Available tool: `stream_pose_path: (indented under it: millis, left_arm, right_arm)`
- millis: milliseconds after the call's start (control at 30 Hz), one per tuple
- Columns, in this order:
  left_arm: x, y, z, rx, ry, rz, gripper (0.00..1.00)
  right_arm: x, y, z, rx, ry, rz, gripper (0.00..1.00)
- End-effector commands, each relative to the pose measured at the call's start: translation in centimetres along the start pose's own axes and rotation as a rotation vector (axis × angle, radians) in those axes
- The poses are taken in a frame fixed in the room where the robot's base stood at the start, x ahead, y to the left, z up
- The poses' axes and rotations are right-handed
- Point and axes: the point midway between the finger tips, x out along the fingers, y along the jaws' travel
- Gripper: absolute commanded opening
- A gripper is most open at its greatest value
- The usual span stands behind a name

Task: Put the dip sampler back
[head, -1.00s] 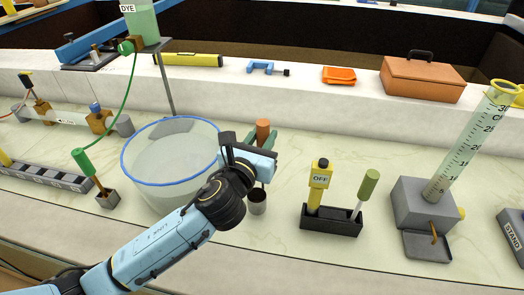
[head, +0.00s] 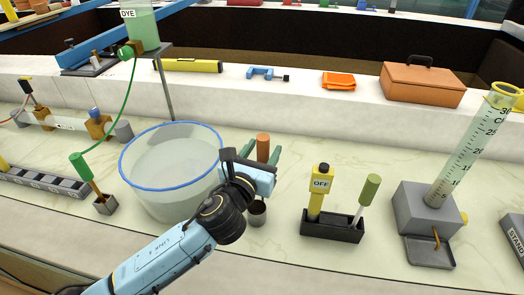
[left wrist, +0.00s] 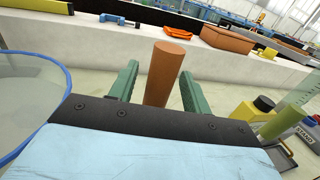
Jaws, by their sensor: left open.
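The dip sampler shows as an orange-brown upright handle (head: 263,147) with a dark grey cup (head: 257,212) below it, just right of the blue-rimmed basin. The handle's middle is hidden behind my gripper in the head view. My left gripper (head: 262,156) is open, with its green fingers on either side of the handle. In the left wrist view the handle (left wrist: 164,74) stands between the two fingers (left wrist: 160,92), with a visible gap on each side. The cup appears to rest at the bench, but its exact contact is unclear. My right gripper is not in view.
The blue-rimmed basin (head: 170,190) stands close left of my gripper. A dark rack (head: 332,228) with a yellow "OFF" device and a green-handled tool is to the right. A grey-based measuring cylinder (head: 428,210) stands farther right. Bench in front is clear.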

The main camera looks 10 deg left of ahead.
Motion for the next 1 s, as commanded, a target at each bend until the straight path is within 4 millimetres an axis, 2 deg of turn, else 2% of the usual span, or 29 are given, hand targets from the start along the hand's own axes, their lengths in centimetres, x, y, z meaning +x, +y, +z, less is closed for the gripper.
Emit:
stream_pose_path:
  millis: [167,400,600,800,1000]
  left_arm:
    - [-1.7,0.0,0.2,0.000,0.002,0.000,0.48]
    - [-7.0,0.0,0.1,0.000,0.003,-0.001,0.48]
    - [-10.4,0.0,0.2,-0.001,0.001,-0.001,0.48]
    - [-11.9,0.0,0.2,0.000,0.000,0.000,0.48]
    - [-12.0,0.0,0.2,0.000,-0.001,0.001,0.48]
  right_arm:
    - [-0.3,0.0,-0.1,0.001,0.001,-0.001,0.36]
    - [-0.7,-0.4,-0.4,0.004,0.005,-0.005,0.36]
    - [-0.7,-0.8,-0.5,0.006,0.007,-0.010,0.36]
    - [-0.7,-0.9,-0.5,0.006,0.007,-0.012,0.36]
    - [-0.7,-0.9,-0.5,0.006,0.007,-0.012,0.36]
